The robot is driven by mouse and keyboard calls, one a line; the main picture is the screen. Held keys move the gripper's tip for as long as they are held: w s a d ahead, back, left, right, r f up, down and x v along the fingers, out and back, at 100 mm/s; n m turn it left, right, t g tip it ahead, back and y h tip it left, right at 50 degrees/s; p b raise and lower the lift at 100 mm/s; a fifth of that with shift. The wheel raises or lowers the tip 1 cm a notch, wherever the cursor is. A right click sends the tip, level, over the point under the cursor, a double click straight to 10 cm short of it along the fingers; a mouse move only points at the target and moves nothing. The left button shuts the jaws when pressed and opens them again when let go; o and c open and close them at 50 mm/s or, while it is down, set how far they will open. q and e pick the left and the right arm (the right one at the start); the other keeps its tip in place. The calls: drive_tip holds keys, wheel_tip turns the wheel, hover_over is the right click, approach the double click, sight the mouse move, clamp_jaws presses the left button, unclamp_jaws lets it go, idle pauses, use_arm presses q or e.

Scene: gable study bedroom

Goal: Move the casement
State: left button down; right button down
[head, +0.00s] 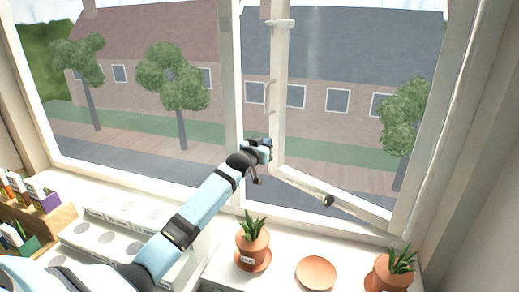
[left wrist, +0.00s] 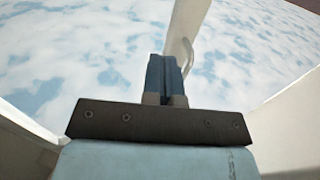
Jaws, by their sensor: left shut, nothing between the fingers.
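The white casement (head: 279,120) is the right-hand window leaf. It stands partly open, swung outward, with its free upright left of its hinge side and its bottom rail slanting down to the right. A pale handle (head: 270,97) is on that upright. My left gripper (head: 266,146) is shut and empty, right by the upright below the handle; I cannot tell whether it touches. In the left wrist view the closed fingers (left wrist: 164,72) point towards the upright (left wrist: 187,22), and the handle (left wrist: 188,58) shows just beside them. My right gripper is not in view.
On the sill stand a potted plant (head: 252,245), an empty terracotta saucer (head: 316,273) and another potted plant (head: 390,272) at the right. White boxes (head: 105,235) and a wooden holder (head: 38,222) are at the left. A dark knob (head: 328,201) sits by the bottom rail.

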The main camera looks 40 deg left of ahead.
use_arm(q)
drive_tip(key=c, duration=1.5)
unclamp_jaws()
drive_tip(key=s, duration=0.1)
drive_tip(key=s+r, duration=0.1)
drive_tip(key=s, duration=0.1)
drive_tip(key=shift+a, duration=0.15)
drive_tip(key=o, duration=0.4)
drive_tip(key=w+r+y+b, duration=0.1)
drive_tip(key=r, duration=0.1)
drive_tip(key=w+r+n+y+b, duration=0.1)
drive_tip(key=r, duration=0.1)
drive_tip(key=w+a+r+n+y+b, duration=0.1)
drive_tip(key=r+y, duration=0.1)
drive_tip(key=shift+g, duration=0.3)
drive_tip(key=shift+c, duration=0.2)
drive_tip(key=n+g+y, duration=0.1)
drive_tip(key=n+y, duration=0.2)
approach(265, 98)
drive_tip(key=x, duration=1.2)
drive_tip(key=shift+w+a+p, duration=0.1)
drive_tip(key=shift+w+p, duration=0.15)
drive_tip(key=shift+p, duration=0.05)
clamp_jaws()
